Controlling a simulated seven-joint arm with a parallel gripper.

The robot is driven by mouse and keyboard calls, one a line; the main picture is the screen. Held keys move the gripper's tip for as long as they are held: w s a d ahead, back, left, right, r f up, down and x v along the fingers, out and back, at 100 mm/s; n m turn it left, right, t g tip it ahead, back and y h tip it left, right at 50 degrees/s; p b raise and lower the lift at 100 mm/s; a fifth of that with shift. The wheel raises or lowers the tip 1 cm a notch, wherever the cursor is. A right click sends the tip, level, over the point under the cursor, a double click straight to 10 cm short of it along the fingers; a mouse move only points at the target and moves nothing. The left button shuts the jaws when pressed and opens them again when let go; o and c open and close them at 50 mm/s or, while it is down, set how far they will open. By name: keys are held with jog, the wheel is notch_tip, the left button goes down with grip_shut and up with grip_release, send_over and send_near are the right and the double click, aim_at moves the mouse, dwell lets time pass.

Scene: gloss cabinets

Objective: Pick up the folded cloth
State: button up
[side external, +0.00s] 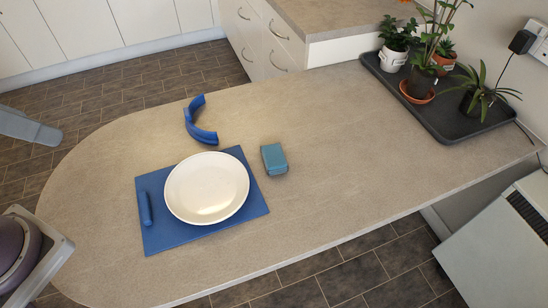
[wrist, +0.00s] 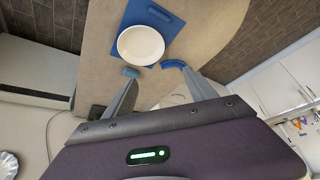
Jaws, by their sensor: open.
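The folded cloth (side external: 274,159) looks like a small teal, block-shaped bundle lying on the counter just right of the plate. In the wrist view it is the small teal patch (wrist: 130,72) near the tip of the left finger. My gripper (wrist: 160,78) is open and empty, its two fingers spread wide above the counter. The cloth lies well beyond the fingertips and is not touched. The fingers cannot be made out clearly in the side view.
A white plate (side external: 207,188) rests on a blue mat (side external: 165,240), beside a small blue roll (side external: 145,209). A blue curved piece (side external: 200,121) lies behind the plate. Potted plants (side external: 418,80) stand on a dark tray (side external: 445,127) at the back right. The counter right of the cloth is clear.

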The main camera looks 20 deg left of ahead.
jog(key=o, duration=0.6)
jog(key=shift+o, duration=0.2)
jog(key=m+g, duration=0.6)
jog(key=m, duration=0.4)
send_over(274, 155)
jog(key=f, duration=2.8)
jog(key=shift+s+d+f, duration=0.2)
jog(key=shift+s+f, duration=0.1)
jog(key=shift+f, duration=0.1)
jog(key=f, duration=0.7)
jog(key=shift+w+a, duration=0.2)
jog(key=shift+w, duration=0.1)
